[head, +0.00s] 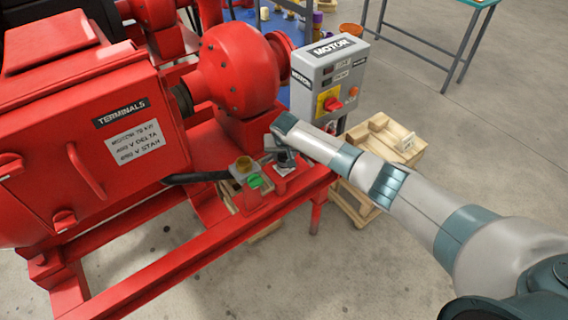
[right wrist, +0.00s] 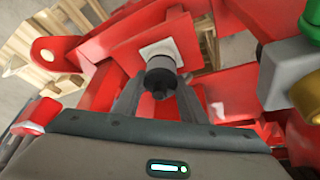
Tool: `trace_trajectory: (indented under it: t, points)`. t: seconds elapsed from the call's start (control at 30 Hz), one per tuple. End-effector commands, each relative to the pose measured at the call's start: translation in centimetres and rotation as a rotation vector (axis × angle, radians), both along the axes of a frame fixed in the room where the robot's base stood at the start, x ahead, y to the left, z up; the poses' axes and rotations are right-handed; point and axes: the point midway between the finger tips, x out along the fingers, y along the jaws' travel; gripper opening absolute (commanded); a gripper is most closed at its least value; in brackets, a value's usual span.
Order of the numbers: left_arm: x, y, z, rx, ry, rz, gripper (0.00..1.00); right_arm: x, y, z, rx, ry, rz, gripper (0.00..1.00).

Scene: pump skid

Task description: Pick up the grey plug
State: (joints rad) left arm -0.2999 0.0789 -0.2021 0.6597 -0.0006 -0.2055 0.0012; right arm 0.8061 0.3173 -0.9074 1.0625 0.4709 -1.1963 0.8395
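The grey plug (right wrist: 161,74) is a short dark cylinder standing on a pale square plate (right wrist: 158,48) on the red skid. My right gripper (right wrist: 161,88) reaches down over it, with one finger on each side of the plug. The fingers look spread, and whether they touch the plug is hard to see. In the head view my right gripper (head: 284,157) is over the red frame's corner and mostly hides the plug. My left gripper is not in view.
A grey block with a yellow cap (head: 243,163) and a green cap (head: 255,181) sits close to the left of my right gripper. The grey motor control box (head: 330,80) stands behind it.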

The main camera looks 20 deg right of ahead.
Motion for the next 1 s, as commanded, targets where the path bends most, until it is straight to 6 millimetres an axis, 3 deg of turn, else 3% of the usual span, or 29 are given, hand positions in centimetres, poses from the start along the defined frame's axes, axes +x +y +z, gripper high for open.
trace_trajectory:
  t: [0.03, 0.1, 0.53, 0.77, 1.0]
  points:
    - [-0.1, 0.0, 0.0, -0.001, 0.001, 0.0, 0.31, 0.0, 0.0, 0.0, 0.0, 0.0, 0.0, 0.25]
    - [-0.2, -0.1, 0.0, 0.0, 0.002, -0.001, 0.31, 0.0, 0.0, 0.0, 0.0, 0.0, 0.0, 0.1]
    - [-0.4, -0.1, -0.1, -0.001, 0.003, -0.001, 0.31, 0.1, 0.0, 0.9, 0.001, -0.002, 0.001, 0.09]
    - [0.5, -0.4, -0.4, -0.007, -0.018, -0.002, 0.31, 0.2, 0.0, 3.8, 0.002, -0.005, 0.0, 0.09]
    - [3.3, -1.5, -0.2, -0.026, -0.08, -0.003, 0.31, 0.1, 0.0, 7.7, 0.001, -0.003, 0.0, 0.09]
